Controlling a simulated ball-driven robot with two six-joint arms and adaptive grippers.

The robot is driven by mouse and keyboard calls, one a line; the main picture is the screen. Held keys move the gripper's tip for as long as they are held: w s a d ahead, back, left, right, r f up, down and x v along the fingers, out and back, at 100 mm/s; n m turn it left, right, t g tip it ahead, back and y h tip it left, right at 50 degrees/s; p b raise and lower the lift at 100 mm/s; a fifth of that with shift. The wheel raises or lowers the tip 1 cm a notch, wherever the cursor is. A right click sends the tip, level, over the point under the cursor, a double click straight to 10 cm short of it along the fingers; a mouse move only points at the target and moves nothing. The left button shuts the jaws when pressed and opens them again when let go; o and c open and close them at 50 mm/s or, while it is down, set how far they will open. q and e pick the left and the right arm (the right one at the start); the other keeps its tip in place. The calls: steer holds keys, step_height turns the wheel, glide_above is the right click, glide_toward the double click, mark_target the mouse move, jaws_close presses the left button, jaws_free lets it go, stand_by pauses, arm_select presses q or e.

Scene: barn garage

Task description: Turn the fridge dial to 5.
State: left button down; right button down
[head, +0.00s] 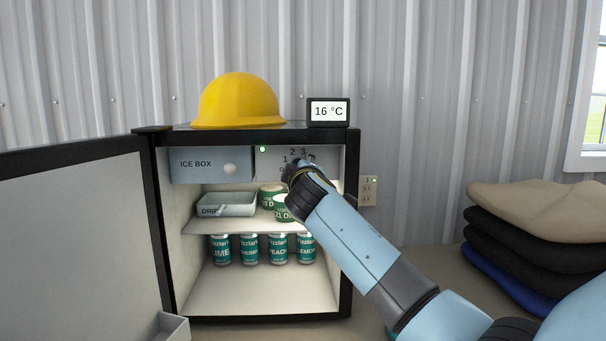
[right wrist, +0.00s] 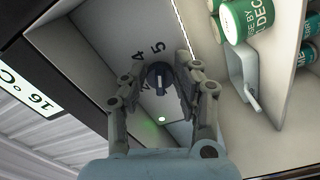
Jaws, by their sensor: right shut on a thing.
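The fridge (head: 354,230) stands open, with its control panel (head: 268,158) at the top right inside. My right gripper (head: 296,172) reaches in to that panel and hides the dial in the head view; the numbers 1, 2 and 3 show above it. In the right wrist view the dark round dial (right wrist: 159,78) sits between the fingers of my right gripper (right wrist: 160,80), which is shut on it. The numbers 4 and 5 show beside the dial there. A pale mark shows on the knob, but I cannot tell which number it points to. My left gripper is out of view.
The ice box (head: 200,165), a drip tray (head: 226,208) and cans (head: 250,250) are inside the fridge. A yellow hard hat (head: 238,104) and a 16 °C display (head: 328,112) sit on top. The open door (head: 75,240) is at left; folded cloths (head: 530,235) lie at right.

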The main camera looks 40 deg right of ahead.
stand_by(0.3)
steer(key=c, duration=1.1)
jaws_free()
steer(key=shift+s+a, duration=0.1)
steer(key=v, duration=1.1)
steer(key=shift+s+a, duration=0.25)
steer(key=shift+s, duration=0.05)
steer(key=shift+f, duration=0.1)
